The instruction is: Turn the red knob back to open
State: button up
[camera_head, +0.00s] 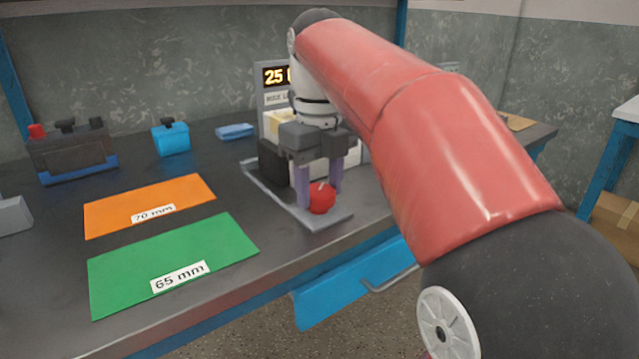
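The red knob (321,199) is a round red piece with a small pale mark on top. It sits at the front end of a grey base plate (327,219) near the table's front edge. My gripper (319,190) points down at the knob from above. Its two purple-grey fingers stand apart, one to each side of the knob. The knob partly overlaps both fingertips in this view, so I cannot tell whether they press on it.
An orange mat (150,195) marked 70 mm and a green mat (170,255) marked 65 mm lie clear at left. A dark box with a red cap (75,155), a blue block (171,139) and a flat blue piece (234,131) stand behind.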

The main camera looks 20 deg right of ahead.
jog(key=c, duration=0.3)
jog(key=shift+c, duration=0.2)
